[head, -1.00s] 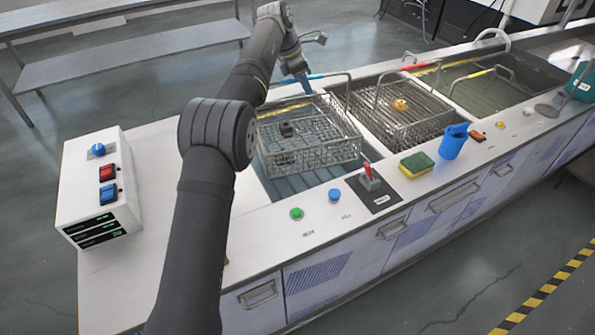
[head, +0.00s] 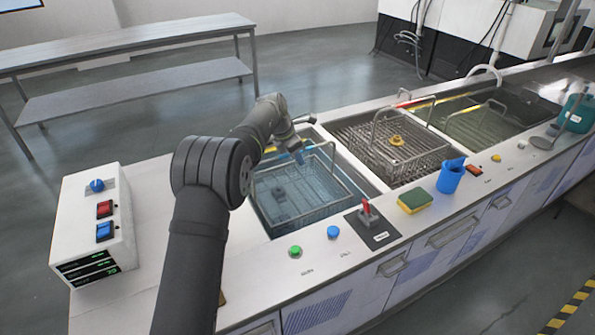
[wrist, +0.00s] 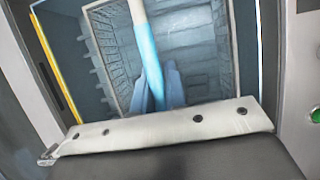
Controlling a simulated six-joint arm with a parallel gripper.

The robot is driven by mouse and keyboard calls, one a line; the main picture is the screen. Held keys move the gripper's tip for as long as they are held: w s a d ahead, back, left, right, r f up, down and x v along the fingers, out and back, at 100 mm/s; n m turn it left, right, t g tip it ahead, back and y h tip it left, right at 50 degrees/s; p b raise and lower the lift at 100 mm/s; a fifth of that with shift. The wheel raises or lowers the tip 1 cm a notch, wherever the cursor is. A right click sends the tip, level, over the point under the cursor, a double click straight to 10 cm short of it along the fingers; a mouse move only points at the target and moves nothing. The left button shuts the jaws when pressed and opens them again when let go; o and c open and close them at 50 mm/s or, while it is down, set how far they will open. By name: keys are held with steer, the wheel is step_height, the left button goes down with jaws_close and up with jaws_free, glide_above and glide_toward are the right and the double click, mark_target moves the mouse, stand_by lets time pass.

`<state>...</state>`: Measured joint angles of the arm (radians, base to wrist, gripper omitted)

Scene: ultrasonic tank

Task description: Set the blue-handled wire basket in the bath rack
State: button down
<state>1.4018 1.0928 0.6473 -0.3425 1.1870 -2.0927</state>
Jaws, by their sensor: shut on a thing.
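The wire basket (head: 318,207) sits low in the left bath (head: 262,222) in the head view, its wires seen through bluish water. A small dark part lies inside it. My gripper (head: 299,157) is over the bath, shut on the basket's blue handle. In the wrist view the blue handle (wrist: 148,55) runs between my gripper's fingers (wrist: 156,95), and the basket's mesh floor and walls show below. Whether the basket rests fully on the bath rack is hidden by the water and my arm.
A red-handled basket with a yellow part (head: 397,140) stands in the middle bay; a yellow-handled basket (head: 478,124) is in the right bath. Along the front edge are a red lever (head: 366,209), a sponge (head: 415,201) and a blue cup (head: 451,177). A control box (head: 95,225) stands left.

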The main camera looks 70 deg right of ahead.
steer(key=shift+f, duration=2.25)
steer(key=c, duration=1.5)
jaws_free()
steer(key=shift+f, duration=0.2)
steer(key=shift+o, duration=0.2)
steer(key=shift+r, duration=0.15)
steer(key=v, duration=1.2)
steer(key=shift+s, duration=0.1)
